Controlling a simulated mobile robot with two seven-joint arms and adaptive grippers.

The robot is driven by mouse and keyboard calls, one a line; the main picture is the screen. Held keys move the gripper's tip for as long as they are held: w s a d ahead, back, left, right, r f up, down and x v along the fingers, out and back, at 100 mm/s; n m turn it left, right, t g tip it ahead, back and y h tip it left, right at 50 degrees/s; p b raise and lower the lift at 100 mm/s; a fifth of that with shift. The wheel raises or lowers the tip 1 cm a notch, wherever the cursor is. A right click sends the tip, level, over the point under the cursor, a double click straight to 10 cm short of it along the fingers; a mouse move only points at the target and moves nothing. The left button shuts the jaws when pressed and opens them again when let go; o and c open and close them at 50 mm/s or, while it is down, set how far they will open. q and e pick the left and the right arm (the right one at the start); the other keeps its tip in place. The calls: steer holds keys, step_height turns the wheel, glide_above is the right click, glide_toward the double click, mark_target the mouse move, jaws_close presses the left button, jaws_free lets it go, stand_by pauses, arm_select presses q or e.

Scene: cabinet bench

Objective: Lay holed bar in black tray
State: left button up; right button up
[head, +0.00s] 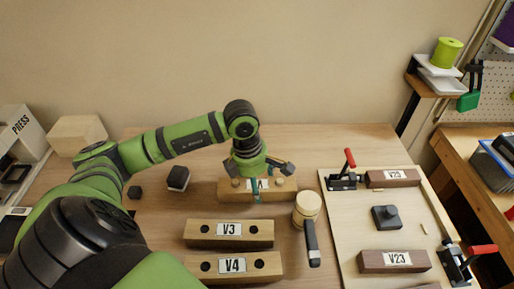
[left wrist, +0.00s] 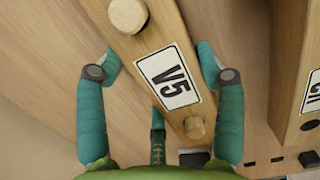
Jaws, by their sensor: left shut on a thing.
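Two light wood bars with dark holes, labelled V3 (head: 203,229) and V4 (head: 207,266), lie at the front middle of the bench in the head view. Behind them is a similar bar labelled V5 (left wrist: 150,62), with round wooden pegs at its ends; it also shows in the head view (head: 228,190). I cannot tell if V5 is off the bench. I cannot make out the black tray for certain. My right gripper is not in view.
A mallet (head: 312,240) lies right of the bars. Further right, a pale board (head: 350,230) carries red-handled clamps (head: 350,158), brown V23 bars (head: 393,260) and a dark knobbed block (head: 386,217). Small dark blocks (head: 178,178) stand left of V5.

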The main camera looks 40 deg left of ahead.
arm_select(q)
steer(key=shift+f, duration=0.15)
steer(key=shift+f, duration=0.1)
steer(key=o, duration=1.6)
steer(key=shift+c, duration=0.2)
